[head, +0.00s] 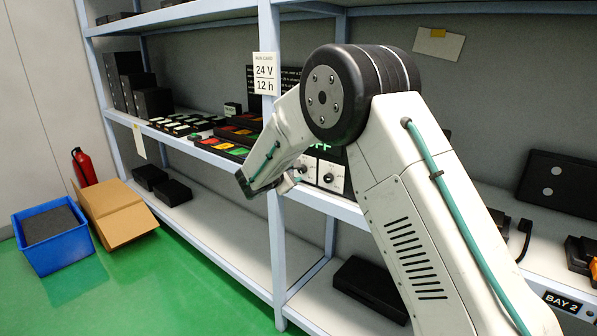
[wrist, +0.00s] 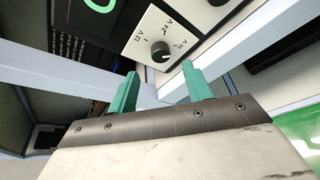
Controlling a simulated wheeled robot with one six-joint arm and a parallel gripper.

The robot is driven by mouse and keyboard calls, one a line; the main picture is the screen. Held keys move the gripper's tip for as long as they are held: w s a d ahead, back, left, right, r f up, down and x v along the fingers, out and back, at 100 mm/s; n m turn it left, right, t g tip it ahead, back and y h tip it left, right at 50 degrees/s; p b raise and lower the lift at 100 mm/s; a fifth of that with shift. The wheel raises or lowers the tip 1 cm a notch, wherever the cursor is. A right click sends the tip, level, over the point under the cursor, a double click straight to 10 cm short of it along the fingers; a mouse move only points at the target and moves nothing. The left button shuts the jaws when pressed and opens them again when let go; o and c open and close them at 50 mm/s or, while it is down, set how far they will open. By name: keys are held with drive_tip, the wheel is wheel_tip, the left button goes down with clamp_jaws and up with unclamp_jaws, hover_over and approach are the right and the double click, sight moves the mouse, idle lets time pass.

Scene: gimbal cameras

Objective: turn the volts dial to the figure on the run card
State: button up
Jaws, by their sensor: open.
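The volts dial (wrist: 160,51) is a round black knob on a white plate (wrist: 140,42), with 12 V, 24 V and a third, partly legible mark around it. I cannot tell for sure which mark its pointer faces. The run card (head: 265,73) hangs on the shelf post and reads 24 V, 12 h. My gripper (wrist: 161,84) is open and empty, its two green fingers short of the dial and to either side of it in the wrist view. In the head view my gripper (head: 291,183) is beside the white dial plates, and my arm hides part of the unit.
A second dial (wrist: 217,2) sits beside the volts dial. Trays of coloured blocks (head: 222,145) lie further left on the shelf.

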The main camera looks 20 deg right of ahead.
sight(302, 169)
drive_tip(key=x, duration=0.6)
drive_tip(key=shift+d, duration=0.1)
drive_tip(key=c, duration=1)
